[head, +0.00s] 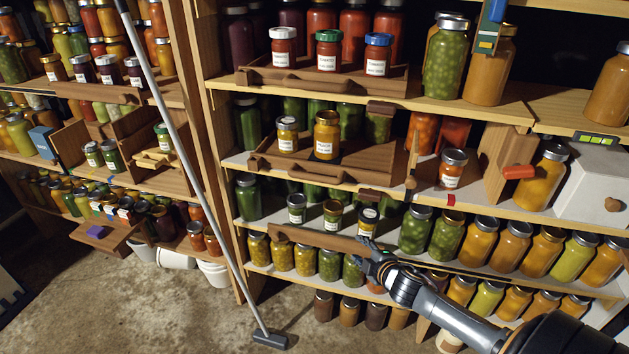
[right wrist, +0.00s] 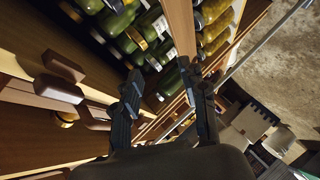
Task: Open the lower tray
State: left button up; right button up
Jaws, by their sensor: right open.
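The lower tray (head: 318,239) is a long wooden board front on the third shelf, lying close to the shelf's front edge. Small labelled jars stand just behind its front, among them a dark-lidded one (head: 367,221). My right gripper (head: 366,252) is at the right end of this front; I cannot tell whether it touches. In the right wrist view the two dark fingers (right wrist: 166,92) are apart with nothing held between them. A wooden board and several jars lie beyond them. My left gripper is out of view.
Above, a middle tray (head: 340,173) and an upper tray (head: 325,82) hold small jars and jut out from their shelves. Large jars (head: 446,235) crowd the shelf to the right. A long pole (head: 190,165) leans at the left. The floor (head: 165,310) is mostly clear in front.

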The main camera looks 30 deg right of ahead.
jog(key=w+a+r+n+t+y, duration=0.1)
jog(key=w+a+r+n+t, duration=0.1)
jog(key=r, duration=0.6)
jog(key=w+a+r+n+t+y, duration=0.1)
jog(key=w+a+r+n, duration=0.1)
jog(key=r, duration=0.7)
send_near(317, 180)
jog(key=w, duration=0.6)
jog(key=w+f, duration=0.1)
jog(key=w, duration=0.1)
jog(key=w+f, duration=0.1)
jog(key=w, duration=0.2)
jog(key=shift+d, duration=0.35)
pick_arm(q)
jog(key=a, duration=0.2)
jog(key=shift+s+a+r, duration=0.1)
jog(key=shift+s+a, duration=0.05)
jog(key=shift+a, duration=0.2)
pick_arm(e)
grip_shut()
